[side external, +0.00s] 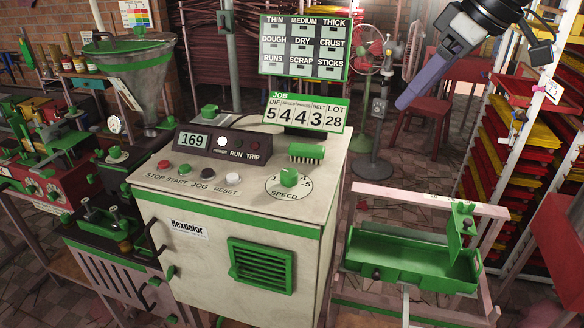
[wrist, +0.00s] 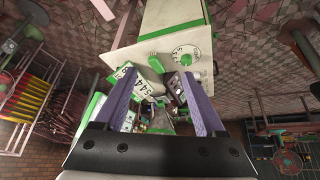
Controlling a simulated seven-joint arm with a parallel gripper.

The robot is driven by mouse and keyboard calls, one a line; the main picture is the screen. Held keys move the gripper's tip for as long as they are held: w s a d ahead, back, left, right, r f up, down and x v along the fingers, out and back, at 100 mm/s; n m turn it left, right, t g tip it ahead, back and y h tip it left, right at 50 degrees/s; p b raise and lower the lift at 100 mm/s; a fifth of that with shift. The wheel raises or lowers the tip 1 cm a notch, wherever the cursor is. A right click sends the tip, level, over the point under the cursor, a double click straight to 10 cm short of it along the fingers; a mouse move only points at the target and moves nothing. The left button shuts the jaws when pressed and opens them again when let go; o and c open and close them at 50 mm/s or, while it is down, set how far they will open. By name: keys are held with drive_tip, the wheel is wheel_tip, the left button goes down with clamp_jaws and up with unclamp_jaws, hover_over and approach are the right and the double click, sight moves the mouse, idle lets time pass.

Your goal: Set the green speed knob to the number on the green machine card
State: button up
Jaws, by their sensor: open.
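The green speed knob (side external: 289,177) sits on the top panel of the green and white machine (side external: 235,215), inside a numbered dial marked SPEED. Which number it points to is too small to tell. It also shows in the wrist view (wrist: 186,57). The green job card (side external: 303,115) stands at the back of the machine and reads 5, 4, 4, 3 and 28; the second digit, 4, appears under the speed heading. My gripper (side external: 403,104) is high at the upper right, apart from the machine. Its two purple fingers are spread and empty in the wrist view (wrist: 158,75).
A green brush (side external: 306,152) lies behind the knob. A control box (side external: 222,142) reading 169 and several buttons stand to its left. The green category board (side external: 304,47) rises behind the card. A green tray (side external: 410,258) is at the right. Air above the knob is clear.

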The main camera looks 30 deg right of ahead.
drive_tip(key=w+a+f+n+g, duration=0.1)
drive_tip(key=w+a+f+n, duration=0.1)
drive_tip(key=w+a, duration=0.6)
drive_tip(key=g, duration=0.1)
approach(290, 173)
drive_tip(key=x, duration=0.9)
clamp_jaws()
